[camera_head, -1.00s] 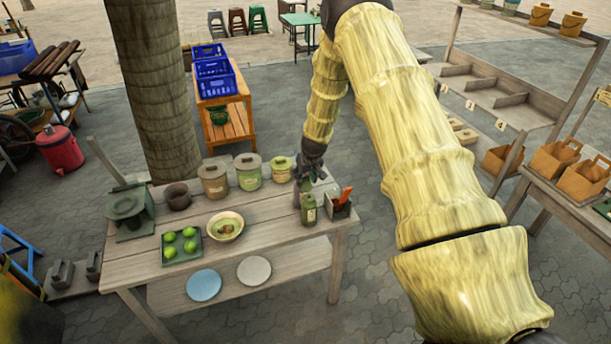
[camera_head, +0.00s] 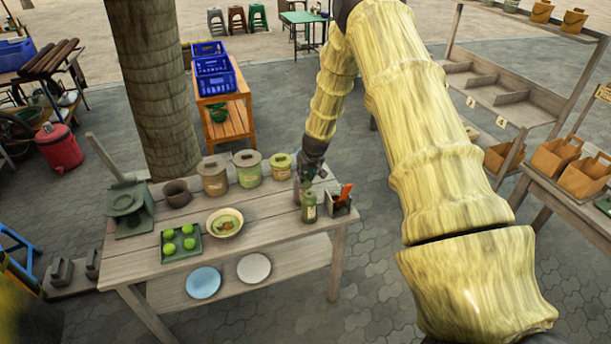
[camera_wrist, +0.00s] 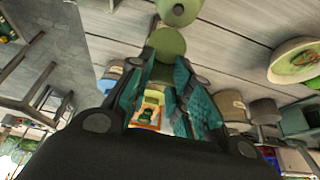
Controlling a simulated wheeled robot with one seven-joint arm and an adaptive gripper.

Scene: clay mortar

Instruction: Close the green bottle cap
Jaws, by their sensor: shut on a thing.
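The green bottle (camera_head: 309,207) stands upright near the right end of the wooden table (camera_head: 190,250), beside a small dark box. My gripper (camera_head: 301,188) is just behind and left of the bottle, low above the table. In the wrist view, my gripper (camera_wrist: 165,70) has its teal-padded fingers shut on the round olive-green cap (camera_wrist: 168,44). A second green round shape, seemingly the bottle top (camera_wrist: 178,11), shows just beyond the cap at the upper edge. The cap looks apart from the bottle. It is too small to make out in the head view.
The dark box (camera_head: 339,205) with a red-handled item stands right of the bottle. Several lidded jars (camera_head: 247,168) stand along the back edge, left of my gripper. A bowl (camera_head: 224,223) and a tray of green fruit (camera_head: 181,242) are farther left.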

